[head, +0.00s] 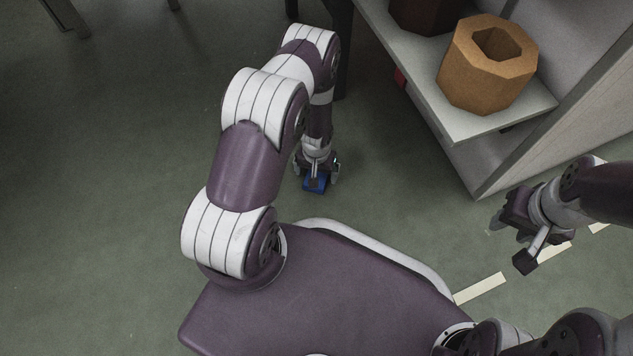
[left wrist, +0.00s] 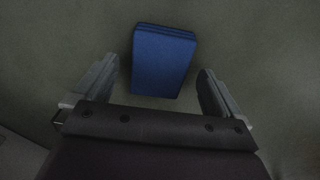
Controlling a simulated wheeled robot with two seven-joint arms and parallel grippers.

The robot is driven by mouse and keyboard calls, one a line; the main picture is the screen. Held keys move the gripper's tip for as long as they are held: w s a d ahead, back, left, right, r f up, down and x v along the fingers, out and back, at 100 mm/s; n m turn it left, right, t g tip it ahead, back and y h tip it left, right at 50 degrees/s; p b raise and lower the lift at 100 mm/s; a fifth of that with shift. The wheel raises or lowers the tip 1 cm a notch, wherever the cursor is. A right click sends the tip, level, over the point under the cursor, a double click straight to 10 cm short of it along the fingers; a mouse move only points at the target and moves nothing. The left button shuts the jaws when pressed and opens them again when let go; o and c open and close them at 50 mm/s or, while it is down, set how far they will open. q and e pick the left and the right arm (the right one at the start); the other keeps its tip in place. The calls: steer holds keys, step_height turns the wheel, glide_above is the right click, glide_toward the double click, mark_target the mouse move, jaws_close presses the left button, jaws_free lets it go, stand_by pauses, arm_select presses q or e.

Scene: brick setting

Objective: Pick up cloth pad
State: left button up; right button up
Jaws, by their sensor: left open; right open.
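The cloth pad is a small blue folded block (left wrist: 162,60) in the left wrist view. It lies on the green-grey floor, between and a little beyond my left gripper's fingers (left wrist: 158,88). The fingers are open, with a gap on both sides of the pad. In the head view, part of the blue pad (head: 316,184) shows under my left gripper (head: 317,172), which points down at the floor. My right gripper (head: 512,237) is open and empty at the right, above the floor.
A grey shelf (head: 470,128) stands at the upper right, holding a brown octagonal pot (head: 478,80) and a darker red-brown object (head: 425,12). A dark post (head: 343,50) is close behind my left arm. Pale stripes (head: 480,290) mark the floor at right.

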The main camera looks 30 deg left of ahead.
arm_select(q)
step_height(320, 180, down, 2)
steer(key=shift+f, duration=0.1)
steer(key=shift+r, duration=0.3)
steer(key=c, duration=1.2)
arm_select(e)
steer(key=shift+f, duration=0.7)
arm_select(q)
steer(key=shift+r, duration=0.1)
arm_select(e)
steer(key=shift+r, duration=0.15)
